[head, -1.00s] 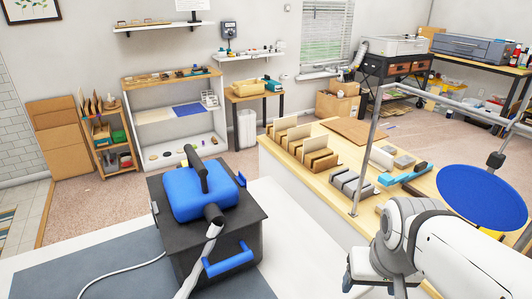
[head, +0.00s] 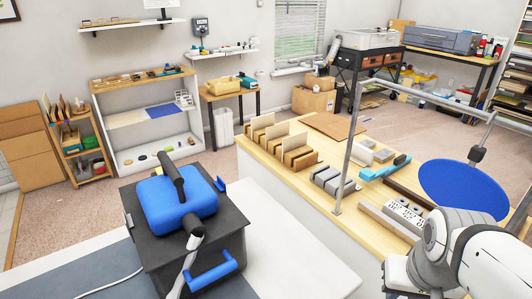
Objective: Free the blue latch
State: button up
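A black box-shaped machine (head: 190,256) with a rounded blue top (head: 158,204) stands at the lower left in the head view. A small blue latch (head: 220,184) sticks up at the right edge of its top; at this size I cannot tell how it is fastened. A larger blue bar handle (head: 211,273) is on the machine's front. A dark bar handle runs over the blue top. My white arm enters at the lower right, well apart from the machine. My gripper is outside the picture.
A wooden bench (head: 252,150) with card dividers and grey blocks stands to the right of the machine. A metal frame (head: 350,150) with a blue disc (head: 463,190) rises above it, close to my arm. A pale hose (head: 186,262) hangs at the machine's front. Carpet lies open behind.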

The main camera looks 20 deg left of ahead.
aim_at(219, 184)
jog(key=z, duration=0.1)
jog(key=k, duration=1.1)
jog(key=u, duration=0.5)
jog(key=i, duration=1)
jog(key=u, duration=0.1)
